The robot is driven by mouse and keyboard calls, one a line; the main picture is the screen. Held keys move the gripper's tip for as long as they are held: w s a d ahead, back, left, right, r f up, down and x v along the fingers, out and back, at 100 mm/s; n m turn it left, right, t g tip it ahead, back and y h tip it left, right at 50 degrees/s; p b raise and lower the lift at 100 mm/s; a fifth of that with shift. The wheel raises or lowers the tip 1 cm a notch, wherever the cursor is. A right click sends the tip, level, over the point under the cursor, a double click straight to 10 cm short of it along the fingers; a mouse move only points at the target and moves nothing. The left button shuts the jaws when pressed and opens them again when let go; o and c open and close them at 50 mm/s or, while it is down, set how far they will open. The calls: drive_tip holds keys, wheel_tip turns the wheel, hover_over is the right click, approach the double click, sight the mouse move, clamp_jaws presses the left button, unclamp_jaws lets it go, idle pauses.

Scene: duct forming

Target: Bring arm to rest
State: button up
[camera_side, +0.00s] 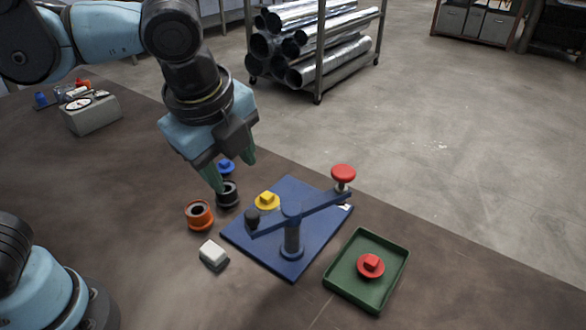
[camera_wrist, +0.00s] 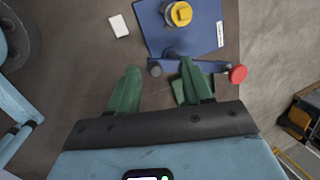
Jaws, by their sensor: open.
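My gripper (camera_side: 234,172) hangs above the table, behind and to the left of the blue plate in the side view. Its green fingers are apart and nothing shows between them; they also show in the wrist view (camera_wrist: 157,80). The blue plate (camera_side: 260,243) carries a post with a lever arm (camera_side: 320,203), a red knob (camera_side: 343,174) at one end and a dark end at the other. A yellow piece (camera_side: 267,200) sits on the plate. A red piece (camera_side: 370,265) lies in the green tray (camera_side: 345,292).
An orange ring (camera_side: 199,215), a black ring (camera_side: 228,194), a blue piece (camera_side: 226,166) and a white block (camera_side: 213,255) stand near the plate. A grey gauge box (camera_side: 93,114) is at the left. A rack of metal ducts (camera_side: 310,45) stands beyond the table.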

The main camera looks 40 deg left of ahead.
drive_tip(key=w+a+f+n+t+h, duration=0.1)
drive_tip(key=a+f+n, duration=0.6)
drive_tip(key=a+n, duration=0.7)
drive_tip(key=shift+w+n+t, duration=0.5)
drive_tip(key=shift+n+t, duration=0.9)
drive_tip(key=shift+n, duration=1.2)
